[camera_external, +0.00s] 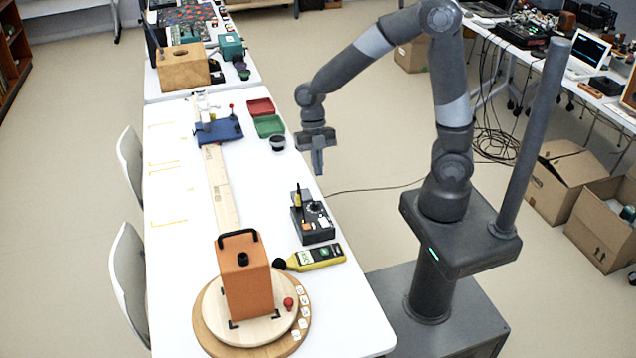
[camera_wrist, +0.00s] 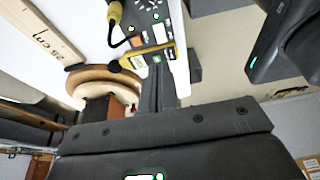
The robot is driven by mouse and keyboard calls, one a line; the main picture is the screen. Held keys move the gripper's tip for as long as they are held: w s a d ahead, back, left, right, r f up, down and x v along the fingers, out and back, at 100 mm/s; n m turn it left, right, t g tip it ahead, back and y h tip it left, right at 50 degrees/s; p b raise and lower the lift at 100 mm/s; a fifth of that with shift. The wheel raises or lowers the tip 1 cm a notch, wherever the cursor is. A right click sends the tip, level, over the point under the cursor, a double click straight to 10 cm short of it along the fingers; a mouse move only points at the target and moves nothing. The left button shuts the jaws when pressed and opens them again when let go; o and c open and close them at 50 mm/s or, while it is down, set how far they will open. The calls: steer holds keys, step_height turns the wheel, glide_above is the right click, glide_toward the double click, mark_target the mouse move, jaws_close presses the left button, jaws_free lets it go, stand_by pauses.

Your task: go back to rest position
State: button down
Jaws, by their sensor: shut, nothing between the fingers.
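My gripper (camera_external: 317,163) hangs from my raised arm, just off the right edge of the white table (camera_external: 190,290), with its fingers pointing down. The fingers are together and hold nothing. In the wrist view my gripper (camera_wrist: 160,86) shows as a dark bar with its fingers closed, apart from the table's objects. An orange speaker box (camera_external: 246,284) with a black handle stands on a round wooden turntable (camera_external: 208,325) at the near end of the table. A yellow sound meter (camera_external: 318,257) lies beside it, also in the wrist view (camera_wrist: 155,59).
A dark control box (camera_external: 313,224) with knobs sits near the table's right edge. A long wooden ruler (camera_external: 222,190) runs along the table. A blue device (camera_external: 218,131), a red tray (camera_external: 260,107), a green tray (camera_external: 268,126) and a dark round cup (camera_external: 278,143) stand farther back. Cardboard boxes (camera_external: 563,180) lie right.

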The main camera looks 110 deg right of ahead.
steer(key=s+a+r+m+t+h, duration=0.1)
steer(key=s+a+r+m+t, duration=0.1)
steer(key=s+a+r+m, duration=0.4)
steer(key=s+a+r+m+t+h, duration=0.2)
steer(key=s+a+r+m, duration=0.3)
steer(key=m, duration=0.7)
step_height(320, 180, up, 5)
steer(key=shift+s+a+f+t+h, duration=0.15)
steer(key=shift+s+a+t+h, duration=0.2)
steer(key=shift+a+t, duration=0.7)
steer(key=shift+a+g, duration=0.2)
steer(key=shift+g, duration=0.05)
stand_by(1.1)
